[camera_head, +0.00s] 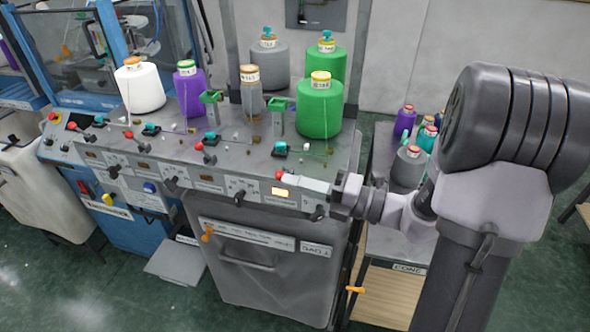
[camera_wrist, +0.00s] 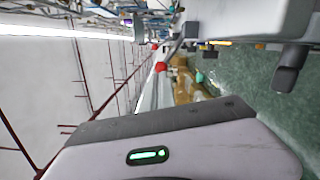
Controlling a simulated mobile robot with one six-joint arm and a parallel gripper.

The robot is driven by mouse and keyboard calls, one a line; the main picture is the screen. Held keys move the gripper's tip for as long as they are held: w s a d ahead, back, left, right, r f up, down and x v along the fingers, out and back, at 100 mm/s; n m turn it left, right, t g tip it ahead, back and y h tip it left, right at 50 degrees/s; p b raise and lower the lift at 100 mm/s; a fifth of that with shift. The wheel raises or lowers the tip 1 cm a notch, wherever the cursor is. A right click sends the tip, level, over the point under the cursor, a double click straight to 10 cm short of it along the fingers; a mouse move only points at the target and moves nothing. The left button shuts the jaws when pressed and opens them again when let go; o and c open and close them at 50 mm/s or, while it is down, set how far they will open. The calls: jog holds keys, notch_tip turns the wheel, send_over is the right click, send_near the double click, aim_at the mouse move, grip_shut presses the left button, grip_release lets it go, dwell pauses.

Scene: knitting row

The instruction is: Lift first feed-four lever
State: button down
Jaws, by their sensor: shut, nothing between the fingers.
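A row of levers with red knobs runs along the front of the grey knitting machine (camera_head: 240,165). Other red knobs are at the middle (camera_head: 199,146), further left (camera_head: 128,134) and far left (camera_head: 72,126). In the wrist view a red knob (camera_wrist: 160,66) is ahead of my gripper's housing. I cannot read which lever is feed four.
Yarn cones, white (camera_head: 139,88), purple (camera_head: 190,92) and green (camera_head: 320,108), stand on the machine top. Black knobs (camera_head: 318,212) hang along its front edge. A side table (camera_head: 385,240) with more cones stands right. An orange handle (camera_head: 354,290) juts out low down.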

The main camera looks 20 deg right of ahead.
jog(key=r+m+p, duration=0.1)
jog(key=m+p, duration=0.1)
jog(key=p, duration=0.2)
jog(key=w+d+r+m+p, duration=0.1)
jog(key=m+p, duration=0.1)
jog(key=p, duration=0.2)
jog(key=w+r+m+p, duration=0.1)
jog(key=p, duration=0.3)
jog(key=shift+w+d+m+h, duration=0.15)
jog(key=shift+d+m+h, duration=0.15)
jog(key=shift+m, duration=0.1)
